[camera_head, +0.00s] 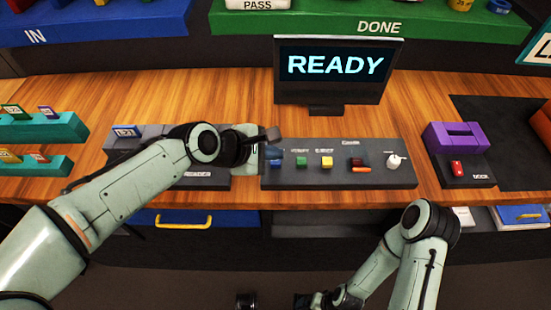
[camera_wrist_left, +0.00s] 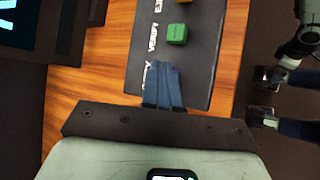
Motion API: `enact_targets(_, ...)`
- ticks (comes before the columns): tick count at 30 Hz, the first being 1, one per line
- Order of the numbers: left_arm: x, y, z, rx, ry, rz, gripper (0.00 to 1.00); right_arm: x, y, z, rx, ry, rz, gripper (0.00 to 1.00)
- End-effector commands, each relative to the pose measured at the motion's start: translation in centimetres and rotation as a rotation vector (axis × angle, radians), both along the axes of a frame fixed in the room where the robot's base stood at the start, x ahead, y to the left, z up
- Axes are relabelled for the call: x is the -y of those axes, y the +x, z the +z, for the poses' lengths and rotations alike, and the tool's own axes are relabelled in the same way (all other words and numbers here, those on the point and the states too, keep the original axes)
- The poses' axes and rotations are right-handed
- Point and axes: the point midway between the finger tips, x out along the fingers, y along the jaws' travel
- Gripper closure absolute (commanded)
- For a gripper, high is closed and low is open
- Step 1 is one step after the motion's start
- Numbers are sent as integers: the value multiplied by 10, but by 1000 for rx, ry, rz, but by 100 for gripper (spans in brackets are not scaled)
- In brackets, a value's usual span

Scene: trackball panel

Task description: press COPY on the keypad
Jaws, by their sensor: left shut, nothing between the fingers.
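The keypad (camera_head: 340,178) is a dark sloped panel on the wooden desk, with a green button (camera_head: 301,162), a yellow button (camera_head: 327,162), a red-orange part and a white knob. Its labels are too small to read surely, so I cannot tell which key is COPY. My left gripper (camera_head: 274,157) is over the keypad's left end, left of the green button. In the left wrist view its blue-grey fingers (camera_wrist_left: 163,86) are shut and empty beside the green button (camera_wrist_left: 176,34); what lies under them is hidden. My right gripper (camera_wrist_left: 264,98) is open, below the desk's front edge.
A screen (camera_head: 337,66) reading READY stands behind the keypad. A purple block (camera_head: 456,136) and a red switch (camera_head: 457,168) are to the right. Teal racks with cards (camera_head: 40,128) stand at the left. Drawers hang under the desk.

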Motion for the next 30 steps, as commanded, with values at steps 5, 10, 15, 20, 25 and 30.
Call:
enact_targets(5, 0, 0, -2, 0, 0, 0, 100, 0, 0, 0, 0, 0, 0, 2)
enact_targets(10, 0, 0, -2, -1, 0, 1, 100, 0, 0, 0, 0, 0, 0, 2)
enact_targets(15, 0, 0, -3, -1, 0, 1, 100, 0, 0, -1, 0, 0, 0, 2)
enact_targets(20, 0, 0, -5, -1, 0, 1, 100, 0, 0, -2, -1, 0, 0, 2)
enact_targets(25, 0, 0, -7, -1, 0, 1, 100, 0, 0, -3, -1, 0, 0, 2)
enact_targets(30, 0, 0, -9, -1, 0, 1, 100, 0, -1, -4, -1, 0, 0, 2)
